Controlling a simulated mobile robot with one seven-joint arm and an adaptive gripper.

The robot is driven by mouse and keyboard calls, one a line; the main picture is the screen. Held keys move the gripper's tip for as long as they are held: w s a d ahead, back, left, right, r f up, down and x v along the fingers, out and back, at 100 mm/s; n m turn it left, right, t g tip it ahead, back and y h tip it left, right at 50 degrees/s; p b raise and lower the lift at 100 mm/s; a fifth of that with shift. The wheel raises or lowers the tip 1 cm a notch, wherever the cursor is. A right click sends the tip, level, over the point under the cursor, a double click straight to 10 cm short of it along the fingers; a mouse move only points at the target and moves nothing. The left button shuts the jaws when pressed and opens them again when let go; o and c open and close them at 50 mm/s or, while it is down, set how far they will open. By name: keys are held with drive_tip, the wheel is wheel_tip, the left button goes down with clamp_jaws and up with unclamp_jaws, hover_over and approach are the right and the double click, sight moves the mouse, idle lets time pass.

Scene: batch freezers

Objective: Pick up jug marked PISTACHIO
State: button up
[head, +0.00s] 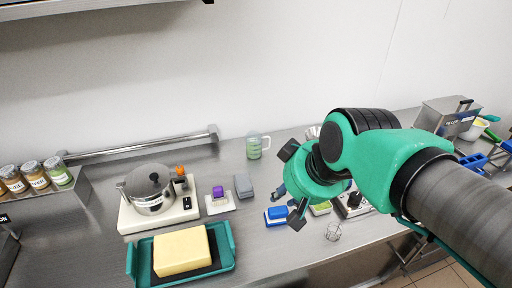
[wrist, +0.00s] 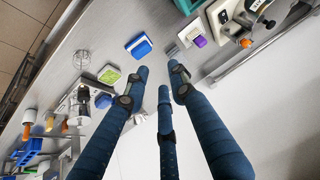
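A clear jug (head: 254,146) with a handle on its right and pale green contents or marking stands upright on the steel counter near the back wall, in the head view. Its lettering is too small to read. I cannot make it out in the wrist view. My gripper (head: 285,188) is in front and to the right of the jug, apart from it. Its dark blue fingers (wrist: 158,82) are spread with nothing between them, so it is open and empty.
A pot on a hot plate (head: 184,214), a purple item (head: 218,192) and a teal tray (head: 229,236) stand left. A rail runs along the back-left wall.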

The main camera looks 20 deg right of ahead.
sight(258, 145)
drive_tip(key=w+d+f+n+t+y+p, duration=0.1)
drive_tip(key=w, duration=1.2)
drive_tip(key=w+d+f+t+y+p, duration=0.1)
drive_tip(key=w+d+f, duration=0.1)
drive_tip(key=w, duration=1.1)
drive_tip(key=w+d+f+t+h, duration=0.1)
drive_tip(key=w+d+f, duration=1.1)
drive_tip(key=w+d, duration=0.1)
drive_tip(key=shift+w+d+f+h+p, duration=0.25)
drive_tip(key=shift+w+h+p, duration=0.15)
drive_tip(key=shift+w, duration=0.3)
drive_tip(key=b+x, duration=0.1)
drive_tip(key=x, duration=0.7)
drive_tip(key=shift+w+f, duration=0.2)
drive_tip(key=shift+w, duration=0.1)
drive_tip(key=shift+w+a+f, duration=0.1)
drive_tip(key=shift+a, duration=0.05)
